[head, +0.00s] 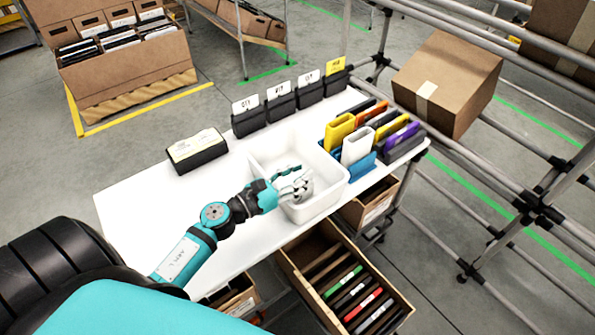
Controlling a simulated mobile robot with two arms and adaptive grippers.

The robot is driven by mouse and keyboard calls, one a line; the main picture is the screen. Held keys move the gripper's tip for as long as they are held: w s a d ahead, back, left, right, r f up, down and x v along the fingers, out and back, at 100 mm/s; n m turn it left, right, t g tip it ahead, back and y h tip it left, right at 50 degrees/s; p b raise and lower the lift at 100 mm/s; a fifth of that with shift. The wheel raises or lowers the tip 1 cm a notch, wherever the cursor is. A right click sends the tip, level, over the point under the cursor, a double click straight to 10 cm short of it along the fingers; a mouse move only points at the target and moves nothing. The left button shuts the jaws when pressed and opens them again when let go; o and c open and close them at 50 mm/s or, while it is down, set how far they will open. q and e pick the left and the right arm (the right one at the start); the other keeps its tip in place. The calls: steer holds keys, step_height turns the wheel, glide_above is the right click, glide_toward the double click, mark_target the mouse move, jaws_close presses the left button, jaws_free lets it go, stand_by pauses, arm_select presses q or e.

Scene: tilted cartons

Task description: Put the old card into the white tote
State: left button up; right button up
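The white tote (332,192) stands on the white table, near its front edge. My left gripper (298,178) is over the tote's opening, its fingers apart. A small pale grey shape (303,187) shows at the fingers; I cannot tell whether it is part of the gripper or a thing in the tote. Along the table's back edge stand several black holders with cards, three white (277,91) and one yellow (335,66). I cannot tell which card is the old one. My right gripper is out of view.
A black box with a pale label (197,150) lies left of the tote. A rack of coloured items (356,145) stands right of it. An open drawer (290,262) sticks out below. A tilted carton (447,82) rests on the pipe rack at right. The table's left part (135,205) is clear.

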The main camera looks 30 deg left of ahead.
arm_select(q)
steer(key=b+v, duration=0.3)
steer(key=v, duration=0.9)
steer(key=shift+r, duration=0.4)
